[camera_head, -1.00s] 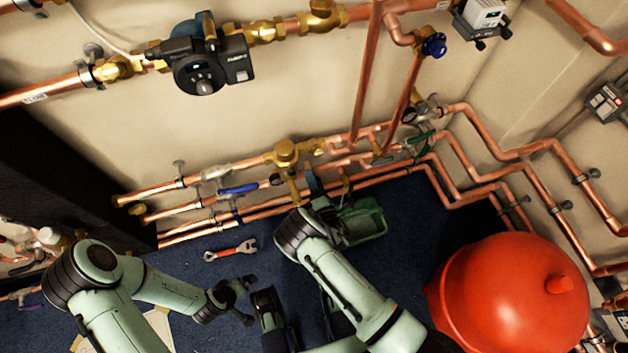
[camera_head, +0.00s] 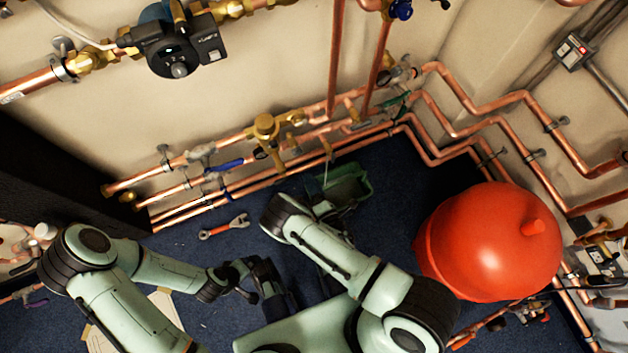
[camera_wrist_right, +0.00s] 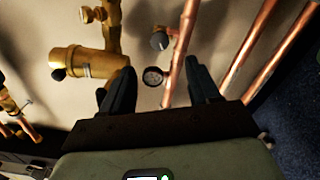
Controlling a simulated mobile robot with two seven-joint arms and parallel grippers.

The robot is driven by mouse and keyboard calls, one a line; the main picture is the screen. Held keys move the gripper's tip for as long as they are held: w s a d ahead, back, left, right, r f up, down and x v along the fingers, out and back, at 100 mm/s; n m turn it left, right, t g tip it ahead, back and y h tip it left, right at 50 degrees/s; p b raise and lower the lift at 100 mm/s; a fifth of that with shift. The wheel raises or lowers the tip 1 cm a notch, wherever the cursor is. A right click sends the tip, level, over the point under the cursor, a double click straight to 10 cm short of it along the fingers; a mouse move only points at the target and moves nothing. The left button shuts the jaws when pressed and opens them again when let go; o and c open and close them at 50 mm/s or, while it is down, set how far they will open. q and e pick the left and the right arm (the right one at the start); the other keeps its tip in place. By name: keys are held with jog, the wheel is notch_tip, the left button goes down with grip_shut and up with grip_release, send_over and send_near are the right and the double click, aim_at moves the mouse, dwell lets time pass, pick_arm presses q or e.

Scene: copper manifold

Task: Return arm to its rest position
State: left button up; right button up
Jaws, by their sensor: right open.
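My right arm (camera_head: 330,245) is pale green and bends at a dark joint in the middle of the head view. My left arm (camera_head: 165,268) comes in from the left.
Copper pipes (camera_head: 490,125) with brass valves run along the wall. A red tank (camera_head: 490,240) stands right of my right arm. A green tray (camera_head: 350,187) and a red wrench (camera_head: 224,227) lie on the floor. Cardboard (camera_head: 160,305) lies under my left arm.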

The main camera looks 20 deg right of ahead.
jog(key=shift+s, duration=0.25)
dwell(0.4)
jog(key=s+d+f+m+g+h, duration=0.35)
jog(key=d+f+m, duration=0.2)
jog(key=m, duration=0.25)
jog(key=s+f+m+g+y, duration=0.2)
jog(key=s+f+m+g, duration=0.1)
jog(key=s+m+g, duration=0.9)
pick_arm(q)
jog(key=s+d+r+g+p, duration=0.1)
jog(key=s+r+p, duration=0.1)
jog(key=r+p, duration=0.6)
jog(key=s+d+r+g+p, duration=0.1)
jog(key=s+r+p, duration=0.1)
jog(key=r+p, duration=0.7)
jog(key=shift+s+d+m+g+h, duration=0.2)
jog(key=shift+s+m+g+h, duration=0.1)
jog(key=shift+s+h, duration=0.1)
pick_arm(e)
jog(key=s+a+r+m+g+y, duration=0.1)
jog(key=s+a+r+m, duration=0.1)
jog(key=r, duration=0.5)
jog(key=s+a+r+m+g+y, duration=0.1)
jog(key=s+a+r+m+y, duration=0.1)
jog(key=r, duration=0.6)
jog(key=s+a+r+m+g+y, duration=0.1)
jog(key=s+a+r+m, duration=0.1)
jog(key=r, duration=0.5)
jog(key=shift+a+r, duration=0.35)
jog(key=shift+a, duration=0.3)
